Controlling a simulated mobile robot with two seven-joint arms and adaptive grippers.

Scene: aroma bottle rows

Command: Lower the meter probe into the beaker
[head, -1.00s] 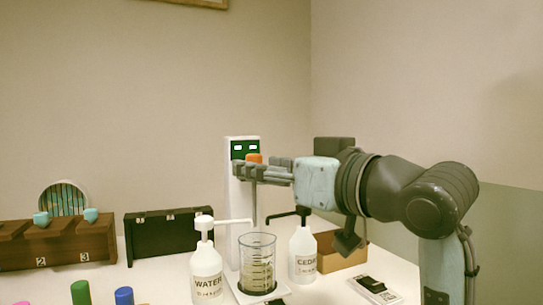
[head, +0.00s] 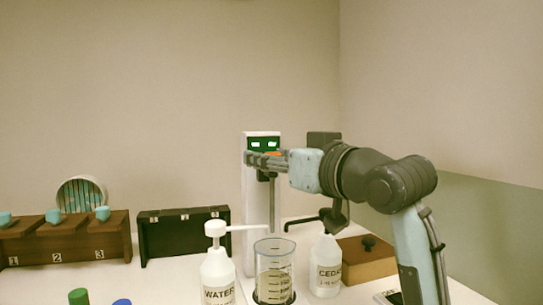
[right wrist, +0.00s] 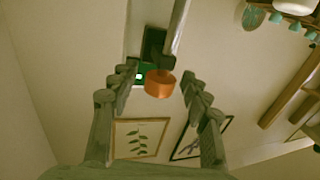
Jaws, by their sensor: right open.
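The meter is a white column (head: 249,210) with a green screen (head: 256,145). Its grey probe rod (head: 272,205) hangs upright above the clear graduated beaker (head: 274,272); its lower end is near the rim, and I cannot tell whether it is inside. My right gripper (head: 262,160) is at the top of the rod, just below the screen. In the right wrist view, the right gripper (right wrist: 157,92) is open, with the orange knob (right wrist: 160,84) between its fingers, apart from both. In the head view the fingers mostly hide the knob. My left gripper is not in view.
A WATER pump bottle (head: 218,276) stands left of the beaker, and a CEDAR pump bottle (head: 326,268) stands right of it. A brown box (head: 370,265) is farther right. A black case (head: 183,235) and a numbered wooden rack (head: 75,243) stand at left.

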